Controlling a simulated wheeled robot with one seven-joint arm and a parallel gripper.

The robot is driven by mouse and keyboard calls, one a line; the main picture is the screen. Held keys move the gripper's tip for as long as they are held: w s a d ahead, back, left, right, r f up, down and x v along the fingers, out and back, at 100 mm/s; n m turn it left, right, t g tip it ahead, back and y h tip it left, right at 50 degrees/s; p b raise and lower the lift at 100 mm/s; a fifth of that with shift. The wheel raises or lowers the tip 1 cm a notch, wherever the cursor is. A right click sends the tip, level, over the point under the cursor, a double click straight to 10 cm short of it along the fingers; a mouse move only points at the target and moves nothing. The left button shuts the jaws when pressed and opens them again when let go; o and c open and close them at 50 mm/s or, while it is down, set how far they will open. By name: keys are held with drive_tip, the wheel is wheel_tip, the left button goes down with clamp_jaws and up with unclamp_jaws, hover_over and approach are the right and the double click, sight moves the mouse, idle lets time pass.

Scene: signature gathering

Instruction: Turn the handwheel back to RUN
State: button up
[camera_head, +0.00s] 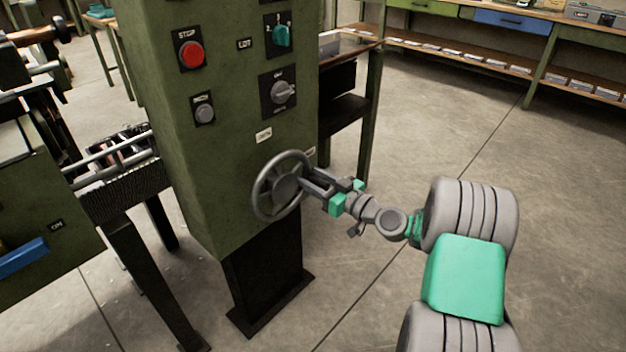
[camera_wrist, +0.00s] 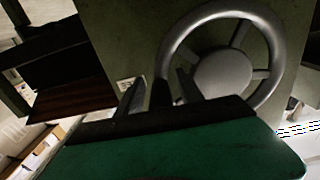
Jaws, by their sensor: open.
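The grey handwheel (camera_head: 262,198) is mounted low on the front of the green control cabinet (camera_head: 222,165). It has a round hub and several spokes. It also shows large in the wrist view (camera_wrist: 222,73). My gripper (camera_head: 308,184) is at the right side of the wheel, close to its rim. In the wrist view its two fingers (camera_wrist: 160,98) point at the lower left part of the rim, open. I cannot tell whether the fingers touch the rim. A small pale label (camera_head: 264,135) sits above the wheel, and another (camera_head: 310,152) is partly hidden beside the rim.
Above the wheel are a red STOP button (camera_head: 191,54), a grey button (camera_head: 204,113), a grey selector knob (camera_head: 283,92) and a teal knob (camera_head: 282,36). A machine with rods (camera_head: 110,160) stands left. The floor (camera_head: 460,130) at right is clear.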

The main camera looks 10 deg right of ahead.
drive_tip(key=shift+c, duration=0.2)
drive_tip(key=c, duration=0.9)
clamp_jaws()
drive_tip(key=shift+d, duration=0.2)
